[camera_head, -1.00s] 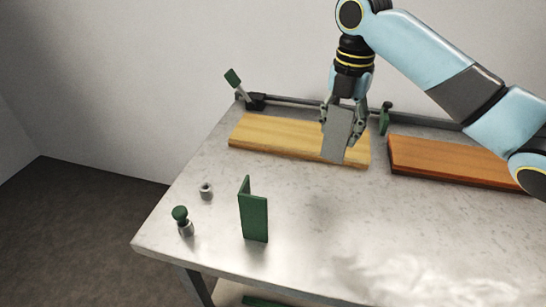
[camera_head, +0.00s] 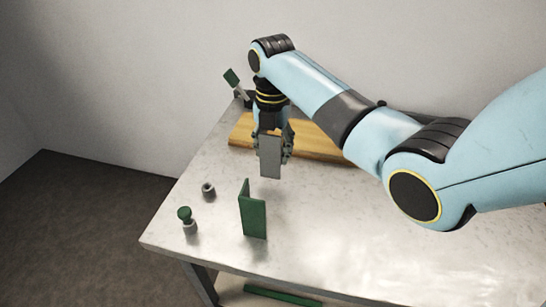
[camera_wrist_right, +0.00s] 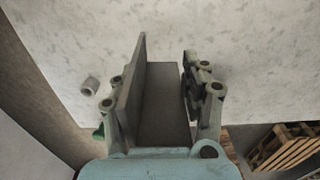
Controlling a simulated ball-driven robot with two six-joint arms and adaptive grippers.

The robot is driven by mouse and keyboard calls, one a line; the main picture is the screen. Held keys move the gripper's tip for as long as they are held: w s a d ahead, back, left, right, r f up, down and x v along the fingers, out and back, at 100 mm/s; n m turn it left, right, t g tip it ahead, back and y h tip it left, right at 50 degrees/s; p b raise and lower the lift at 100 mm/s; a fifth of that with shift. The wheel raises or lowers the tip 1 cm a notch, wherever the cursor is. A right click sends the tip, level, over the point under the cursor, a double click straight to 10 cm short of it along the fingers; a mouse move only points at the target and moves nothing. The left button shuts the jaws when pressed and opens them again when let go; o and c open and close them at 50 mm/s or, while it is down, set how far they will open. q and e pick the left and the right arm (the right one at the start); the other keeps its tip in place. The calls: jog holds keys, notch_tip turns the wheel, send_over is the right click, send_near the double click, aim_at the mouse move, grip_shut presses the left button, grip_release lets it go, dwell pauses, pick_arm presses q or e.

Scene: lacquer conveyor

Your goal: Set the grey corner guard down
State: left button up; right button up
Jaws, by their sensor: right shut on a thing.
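The grey corner guard (camera_head: 270,160) hangs upright between the fingers of my right gripper (camera_head: 271,150), above the table left of its middle. In the right wrist view the guard (camera_wrist_right: 162,110) shows its two plates meeting in an L between the fingers of the right gripper (camera_wrist_right: 162,95). The gripper is shut on it. The guard seems clear of the tabletop (camera_head: 330,230). My left gripper is out of view.
A green corner guard (camera_head: 253,212) stands in front of the held one. A green-knobbed piece (camera_head: 186,218) and a small grey cylinder (camera_head: 208,190) stand to its left. A yellowish wooden board (camera_head: 318,138) lies behind. The table's front right is clear.

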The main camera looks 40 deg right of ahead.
jog(key=shift+f, duration=1.65)
jog(key=shift+s+f, duration=0.1)
jog(key=o, duration=1.2)
jog(key=shift+c, duration=0.2)
notch_tip(320, 180, up, 12)
